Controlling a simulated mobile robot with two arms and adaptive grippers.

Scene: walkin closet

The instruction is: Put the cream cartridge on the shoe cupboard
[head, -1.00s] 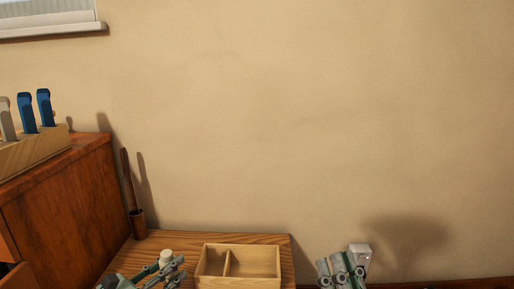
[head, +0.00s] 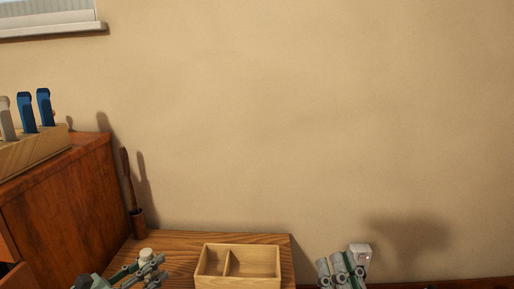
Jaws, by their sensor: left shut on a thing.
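The cream cartridge (head: 145,254) is a small pale cylinder low in the head view, left of centre. My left gripper (head: 152,268) is shut on it and holds it over a low brown wooden top (head: 185,243). A taller reddish wooden cabinet (head: 65,215) stands at the left. I cannot tell by look alone which of the two is the shoe cupboard. My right gripper (head: 343,272) is at the bottom edge, right of the low top. Its fingertips do not show clearly.
A two-compartment wooden box (head: 255,283) sits on the low top, right of my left gripper. A brown cup with a tall dark stick (head: 138,222) stands at the back left corner. A wooden block with blue handles (head: 35,150) is on the taller cabinet. A wall closes the back.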

